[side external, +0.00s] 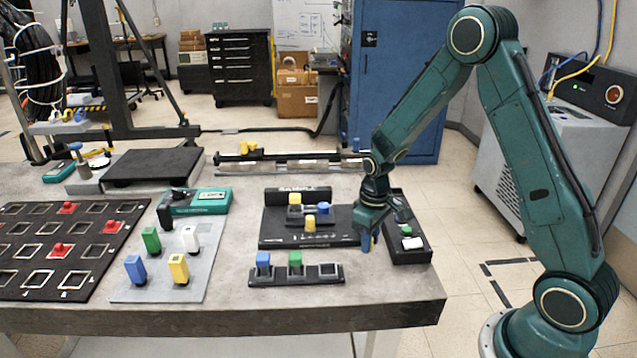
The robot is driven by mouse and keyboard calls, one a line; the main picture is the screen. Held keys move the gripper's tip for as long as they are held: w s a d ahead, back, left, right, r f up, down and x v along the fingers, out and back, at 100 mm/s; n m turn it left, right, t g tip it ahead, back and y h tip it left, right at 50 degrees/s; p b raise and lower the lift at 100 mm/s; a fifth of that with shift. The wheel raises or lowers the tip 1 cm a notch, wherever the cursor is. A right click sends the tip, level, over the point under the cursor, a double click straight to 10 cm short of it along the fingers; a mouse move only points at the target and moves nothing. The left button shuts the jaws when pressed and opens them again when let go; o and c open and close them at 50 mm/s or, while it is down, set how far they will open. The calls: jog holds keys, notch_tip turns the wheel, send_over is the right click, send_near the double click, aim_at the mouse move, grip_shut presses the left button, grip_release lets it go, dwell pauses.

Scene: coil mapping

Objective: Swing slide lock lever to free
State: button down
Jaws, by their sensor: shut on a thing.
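My gripper (367,236) points down at the right end of a black fixture (280,240) with yellow and blue knobs. It is shut. I cannot make out which part is the lock lever.
A black button box (408,252) stands close right of my gripper. A black rack (297,278) with blue and green blocks lies in front. A grey plate (150,285) with several coloured blocks and a black socket board (30,288) lie left. The front bench edge is clear.

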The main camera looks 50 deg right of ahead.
jog(key=shift+s+d+r+n, duration=0.2)
jog(key=shift+d+n, duration=0.3)
jog(key=shift+n, duration=0.6)
jog(key=c, duration=1.4)
grip_release()
jog(key=shift+c, duration=0.2)
jog(key=shift+o, duration=0.8)
jog(key=shift+s+f, duration=0.1)
notch_tip(320, 180, up, 14)
